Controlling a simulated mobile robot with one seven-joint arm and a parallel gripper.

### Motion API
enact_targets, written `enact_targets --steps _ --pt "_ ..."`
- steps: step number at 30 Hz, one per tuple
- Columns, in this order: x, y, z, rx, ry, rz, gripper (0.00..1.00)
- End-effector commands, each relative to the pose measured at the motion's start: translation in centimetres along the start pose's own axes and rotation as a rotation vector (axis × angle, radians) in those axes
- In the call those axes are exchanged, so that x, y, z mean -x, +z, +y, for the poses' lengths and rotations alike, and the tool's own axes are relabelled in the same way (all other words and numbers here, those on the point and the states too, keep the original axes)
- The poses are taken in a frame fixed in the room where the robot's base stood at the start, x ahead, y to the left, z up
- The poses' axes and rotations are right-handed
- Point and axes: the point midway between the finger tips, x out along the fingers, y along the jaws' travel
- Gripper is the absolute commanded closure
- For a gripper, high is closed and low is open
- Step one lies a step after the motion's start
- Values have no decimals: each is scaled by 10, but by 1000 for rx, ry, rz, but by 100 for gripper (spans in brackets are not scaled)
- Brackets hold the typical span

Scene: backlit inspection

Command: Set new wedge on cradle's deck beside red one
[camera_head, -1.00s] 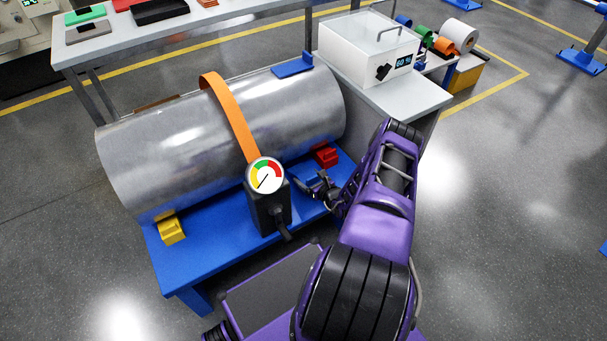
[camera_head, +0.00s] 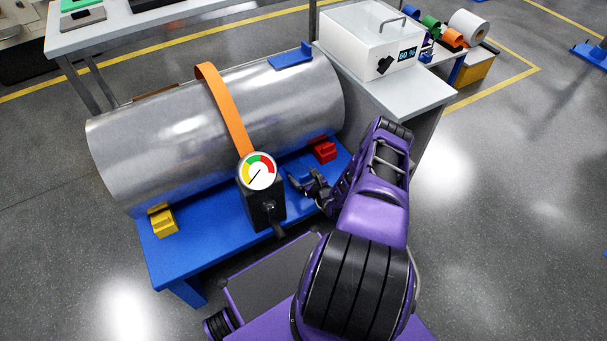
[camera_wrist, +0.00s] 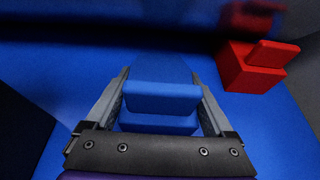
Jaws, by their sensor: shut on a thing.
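My gripper (camera_wrist: 160,110) is shut on a blue wedge (camera_wrist: 162,97), with a finger on each side of it. The wedge is over the blue deck (camera_wrist: 285,125) of the cradle; I cannot tell whether it touches. The red wedge (camera_wrist: 250,70) sits on the deck to the right in the wrist view, apart from my gripper. In the head view, the red wedge (camera_head: 322,151) is by the cylinder's right end, and my gripper (camera_head: 303,182) is low, between it and the gauge. The blue wedge barely stands out against the deck there.
A large metal cylinder (camera_head: 150,150) with an orange strap (camera_head: 228,115) rests on the cradle. A black gauge stand (camera_head: 264,205) is close left of my gripper. A yellow wedge (camera_head: 163,221) is at the deck's left end. A grey side table (camera_head: 415,90) stands behind my arm.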

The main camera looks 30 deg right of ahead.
Motion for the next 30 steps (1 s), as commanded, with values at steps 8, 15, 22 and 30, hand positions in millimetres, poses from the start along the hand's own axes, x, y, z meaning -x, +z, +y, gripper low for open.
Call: enact_targets --steps 8,15,22,30 --pt "-1 0 0 0 0 -2 100" --pt "-1 -2 0 0 0 0 0" --pt "6 2 -1 0 -1 1 0" --pt "59 3 -1 -3 -2 3 0"
